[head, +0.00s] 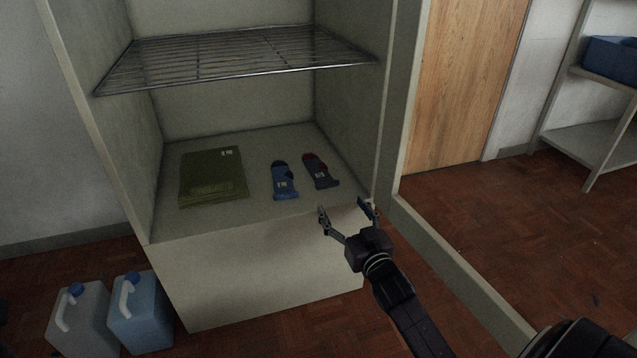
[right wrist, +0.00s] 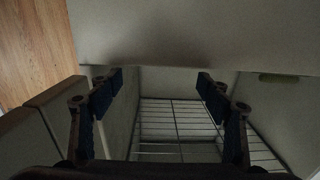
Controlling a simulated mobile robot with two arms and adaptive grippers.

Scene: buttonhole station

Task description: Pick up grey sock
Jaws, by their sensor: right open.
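The grey sock (head: 320,171), dark grey with a red patch at its far end and a pale label, lies flat on the cabinet's bottom shelf (head: 243,206), at the right. A blue sock (head: 284,181) with a dark far end lies just left of it, apart from it. My right gripper (head: 344,208) is open and empty at the front edge of the shelf, short of the grey sock. In the right wrist view its two fingers (right wrist: 160,77) are spread with nothing between them, and no sock can be made out. My left gripper is not in view.
A folded green cloth (head: 213,177) lies left of the socks. A wire rack (head: 240,58) spans the cabinet above, and the right side wall (head: 347,115) stands close to the grey sock. Two jugs, one whitish (head: 82,322) and one blue (head: 143,318), stand on the floor.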

